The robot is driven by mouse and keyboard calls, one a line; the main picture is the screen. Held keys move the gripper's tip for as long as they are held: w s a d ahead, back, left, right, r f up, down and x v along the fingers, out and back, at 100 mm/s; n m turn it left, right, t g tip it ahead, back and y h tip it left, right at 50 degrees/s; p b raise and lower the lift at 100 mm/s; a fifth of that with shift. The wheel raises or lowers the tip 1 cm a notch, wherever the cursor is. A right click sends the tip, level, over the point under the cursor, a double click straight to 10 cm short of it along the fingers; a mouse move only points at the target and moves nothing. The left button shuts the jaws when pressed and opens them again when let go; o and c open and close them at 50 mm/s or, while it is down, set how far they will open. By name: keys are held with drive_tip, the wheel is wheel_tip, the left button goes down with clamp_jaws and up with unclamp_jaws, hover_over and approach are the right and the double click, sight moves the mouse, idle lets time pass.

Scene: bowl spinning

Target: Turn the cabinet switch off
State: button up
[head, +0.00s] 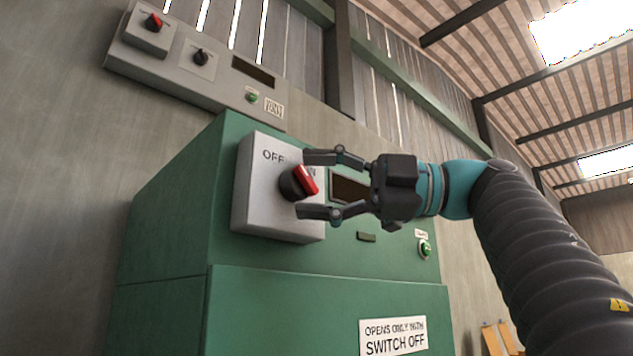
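The cabinet switch (290,187) is a dark round knob with a red bar handle on a grey plate (262,215) marked OFF and ON. The plate is on the upper front of the green cabinet (165,215). The red bar tilts, its lower end to the right. My gripper (310,184) is open, with one finger above the knob and one below. The fingertips overlap the plate in the head view. I cannot tell whether they touch the knob. The upper finger hides part of the OFF/ON lettering.
A dark display window (350,188) and a green button (425,249) are on the cabinet front. A label (393,336) reads "OPENS ONLY WITH SWITCH OFF". A grey wall panel (225,80) with two more knobs hangs above. Open space lies to the right.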

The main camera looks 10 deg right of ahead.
drive_tip(key=r+v, duration=0.1)
drive_tip(key=v, duration=1.1)
drive_tip(key=shift+f, duration=0.5)
